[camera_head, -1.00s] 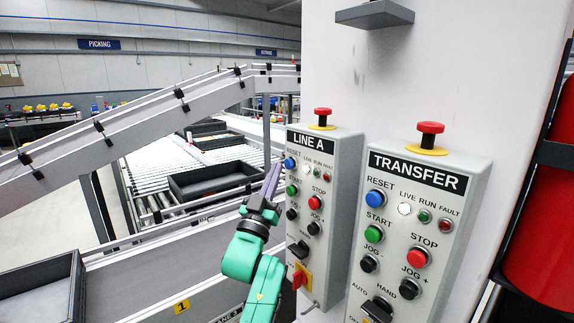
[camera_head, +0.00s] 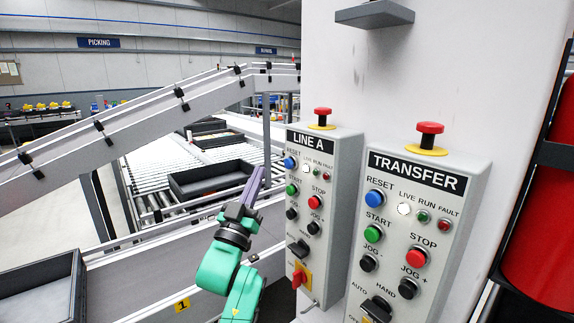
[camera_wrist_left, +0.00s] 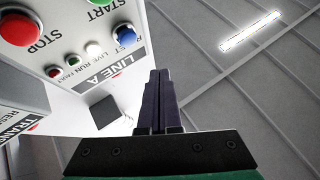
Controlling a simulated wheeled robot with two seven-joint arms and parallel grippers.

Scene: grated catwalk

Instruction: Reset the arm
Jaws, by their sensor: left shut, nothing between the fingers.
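My left gripper (camera_head: 255,184) is shut and empty, its purple fingers pointing up beside the LINE A control box. It stands just left of the LINE A box (camera_head: 325,222) and apart from its buttons, as far as the head view shows. In the left wrist view the shut fingers (camera_wrist_left: 158,78) point up the picture, with the LINE A panel (camera_wrist_left: 75,45) to their left. The TRANSFER box (camera_head: 417,235) stands to the right of LINE A. My right gripper is not in view.
Both boxes sit on a white column (camera_head: 440,90), each with a red stop button on top. A red cylinder (camera_head: 545,215) is at the right edge. Conveyor rails (camera_head: 150,120) and a roller bed with a dark tray (camera_head: 215,180) lie behind and left of my arm.

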